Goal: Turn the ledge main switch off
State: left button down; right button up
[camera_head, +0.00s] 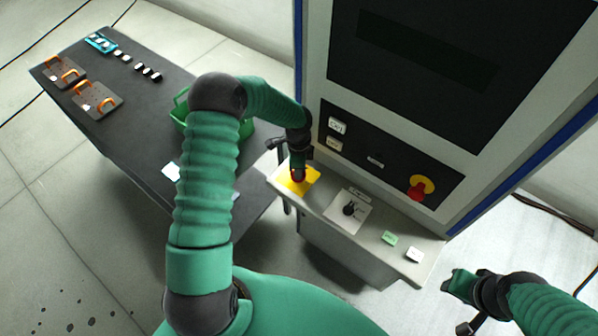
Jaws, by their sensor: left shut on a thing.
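The ledge main switch is a red knob on a yellow plate (312,176) at the left end of the grey ledge (318,207) in front of the machine. My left gripper (298,176) comes down on it from above and is shut on the red knob. The fingers hide most of the knob, so its turn angle cannot be read. My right gripper (462,288) is at the lower right, away from the ledge; its jaw opening cannot be made out.
The ledge also bears a black rotary knob (349,209), a green button (389,238) and a white button (413,255). The upright panel has another red-on-yellow switch (420,188). A dark table (140,110) with a green bin (182,108) stands left.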

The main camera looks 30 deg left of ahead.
pick_arm(q)
jog(key=n+b, duration=0.1)
jog(key=n, duration=0.2)
jog(key=n+b, duration=0.1)
jog(key=n, duration=0.2)
jog(key=shift+w+a, duration=0.1)
jog(key=shift+w, duration=0.1)
jog(key=n+b, duration=0.2)
jog(key=n, duration=0.3)
jog(key=shift+r, duration=0.1)
jog(key=shift+n, duration=0.4)
jog(key=c, duration=1.5)
grip_release()
jog(key=shift+s, duration=0.15)
jog(key=shift+o, duration=0.2)
